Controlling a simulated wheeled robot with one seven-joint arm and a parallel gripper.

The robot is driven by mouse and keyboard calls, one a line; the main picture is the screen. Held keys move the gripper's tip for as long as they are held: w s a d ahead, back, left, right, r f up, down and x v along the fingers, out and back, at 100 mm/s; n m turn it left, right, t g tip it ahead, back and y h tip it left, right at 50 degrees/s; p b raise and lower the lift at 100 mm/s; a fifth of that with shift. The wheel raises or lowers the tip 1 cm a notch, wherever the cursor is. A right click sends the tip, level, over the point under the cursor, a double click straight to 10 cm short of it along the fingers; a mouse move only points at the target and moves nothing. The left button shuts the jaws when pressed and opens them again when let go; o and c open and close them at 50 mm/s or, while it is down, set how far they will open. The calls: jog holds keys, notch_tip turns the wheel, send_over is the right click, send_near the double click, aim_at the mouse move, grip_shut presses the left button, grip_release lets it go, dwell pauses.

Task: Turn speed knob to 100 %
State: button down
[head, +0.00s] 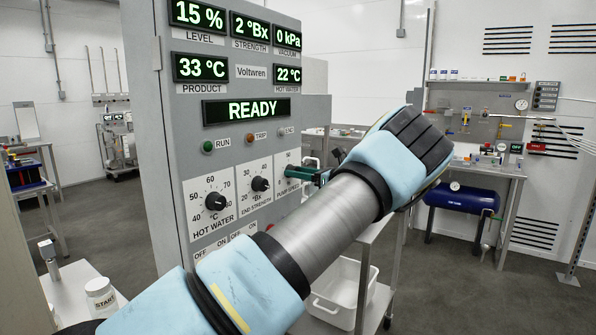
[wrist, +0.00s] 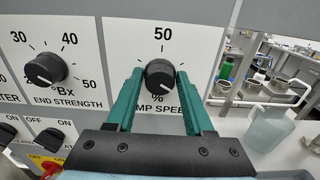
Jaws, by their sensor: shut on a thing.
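The pump speed knob (wrist: 159,72) is a round black knob on a white plate with tick marks and a 50 above it. In the wrist view, the teal fingers of my gripper (wrist: 160,78) stand one on each side of it and are shut on it. Part of the "PUMP SPEED" label is covered by the right finger. The knob's exact setting is hard to read. In the head view, my gripper (head: 306,173) reaches the panel's right side and hides the knob.
The end strength knob (wrist: 45,69) is just left, with the hot water knob (head: 216,201) further left. Black ON/OFF switches and a red-yellow switch (wrist: 49,168) lie below. The display (head: 246,110) reads READY. A white bin (head: 340,290) is on the cart right of the panel.

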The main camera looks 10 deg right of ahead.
dwell(0.3)
jog(key=shift+c, duration=1.4)
grip_release()
jog(key=shift+d, duration=0.1)
jog(key=b+v, duration=0.4)
jog(key=v, duration=0.6)
jog(key=shift+s+d+b, duration=0.25)
jog(key=shift+s+b, duration=0.05)
